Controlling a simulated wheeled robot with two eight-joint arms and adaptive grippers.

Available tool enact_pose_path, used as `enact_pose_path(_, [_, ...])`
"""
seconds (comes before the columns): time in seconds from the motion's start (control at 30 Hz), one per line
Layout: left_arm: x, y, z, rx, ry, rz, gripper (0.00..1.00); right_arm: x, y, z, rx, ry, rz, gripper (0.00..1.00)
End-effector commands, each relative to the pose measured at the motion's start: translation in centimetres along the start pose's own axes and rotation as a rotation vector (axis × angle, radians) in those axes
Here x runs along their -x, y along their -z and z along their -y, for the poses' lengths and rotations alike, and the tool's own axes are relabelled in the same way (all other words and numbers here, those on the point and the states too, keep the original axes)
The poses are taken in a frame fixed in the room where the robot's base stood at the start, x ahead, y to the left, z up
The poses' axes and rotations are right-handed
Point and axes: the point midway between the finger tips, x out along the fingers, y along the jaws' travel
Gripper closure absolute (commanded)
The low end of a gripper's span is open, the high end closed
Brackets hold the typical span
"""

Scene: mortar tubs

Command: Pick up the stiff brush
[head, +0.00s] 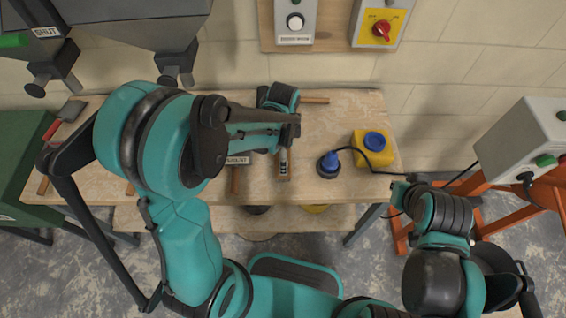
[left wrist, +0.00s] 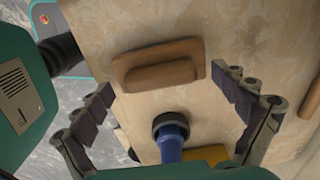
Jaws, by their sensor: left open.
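A wooden block with a raised wooden grip (left wrist: 158,70) lies on the bench top in the left wrist view. It seems to be the stiff brush; its bristles are hidden. In the head view my left gripper (head: 286,127) hangs over the bench. My right arm is at the lower right; its fingers cannot be made out.
A blue-and-black round item (head: 328,165) and a yellow container with a blue cap (head: 373,148) stand to the right. A wooden handle (head: 315,100) lies behind. A red-handled tool (head: 62,118) lies at the left. Grey hoppers (head: 135,22) overhang the back left.

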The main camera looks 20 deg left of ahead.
Motion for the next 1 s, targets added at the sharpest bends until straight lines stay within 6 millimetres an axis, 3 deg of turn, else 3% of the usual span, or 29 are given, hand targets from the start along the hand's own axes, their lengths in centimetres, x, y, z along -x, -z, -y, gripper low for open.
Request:
enact_pose_path(0.07, [0.1,0.0,0.0,0.000,0.000,0.000,0.08,0.1,0.1,0.0,0.000,0.000,0.000,1.00])
enact_pose_path(0.33, [0.1,0.0,0.0,0.000,0.000,0.000,0.78,0.1,0.0,0.0,0.000,0.000,0.000,1.00])
enact_pose_path(0.57, [0.2,0.0,0.0,0.000,0.000,0.000,0.78,0.1,0.1,0.0,0.000,0.000,0.000,1.00])
enact_pose_path(0.67, [1.1,0.0,0.0,0.000,0.000,0.000,0.78,0.5,0.3,0.0,0.000,0.000,0.000,1.00])
enact_pose_path(1.0, [8.0,0.0,0.0,0.000,0.000,0.000,0.78,2.7,2.0,0.0,0.000,0.000,0.000,1.00])
